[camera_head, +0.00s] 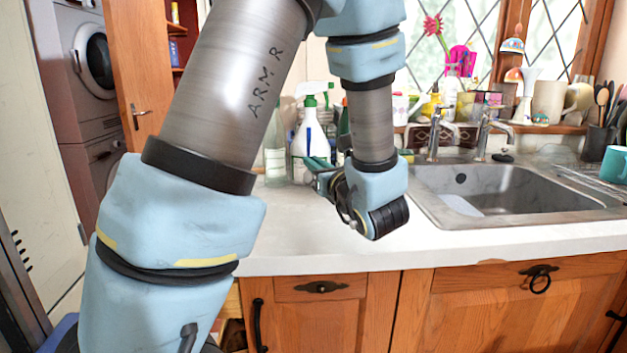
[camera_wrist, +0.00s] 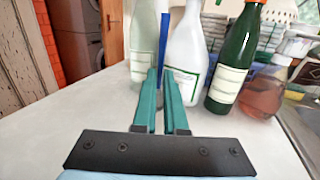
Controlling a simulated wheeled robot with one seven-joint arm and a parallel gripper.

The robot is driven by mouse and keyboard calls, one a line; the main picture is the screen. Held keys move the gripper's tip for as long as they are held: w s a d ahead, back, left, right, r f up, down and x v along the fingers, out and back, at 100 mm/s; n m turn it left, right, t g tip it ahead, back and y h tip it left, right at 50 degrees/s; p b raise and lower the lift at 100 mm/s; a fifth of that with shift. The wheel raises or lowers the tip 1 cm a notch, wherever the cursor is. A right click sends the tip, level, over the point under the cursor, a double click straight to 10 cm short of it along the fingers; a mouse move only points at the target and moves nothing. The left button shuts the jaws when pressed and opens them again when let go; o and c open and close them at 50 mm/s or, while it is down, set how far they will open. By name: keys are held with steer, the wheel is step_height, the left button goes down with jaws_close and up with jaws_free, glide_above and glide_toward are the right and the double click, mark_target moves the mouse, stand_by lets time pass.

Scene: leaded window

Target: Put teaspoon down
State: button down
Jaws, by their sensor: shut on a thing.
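My gripper (camera_wrist: 160,76) has two green fingers, close together over the white counter. A thin blue upright strip (camera_wrist: 165,38) stands between the fingertips. I take it as the teaspoon, held upright, though its bowl does not show clearly. In the head view my gripper (camera_head: 312,163) is partly hidden by my own wrist and points left along the counter. The blue strip (camera_head: 308,136) shows there in front of the white spray bottle. Whether its lower end touches the counter cannot be told.
A white spray bottle (camera_wrist: 190,60), a clear bottle (camera_wrist: 143,40), a dark green bottle (camera_wrist: 235,60) and an amber bottle (camera_wrist: 268,88) stand just beyond the fingers. The sink (camera_head: 500,190) lies to the right. The front of the counter (camera_head: 300,235) is clear.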

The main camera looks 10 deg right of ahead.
mark_target(309, 175)
steer(key=shift+f, duration=1.75)
steer(key=shift+f, duration=0.1)
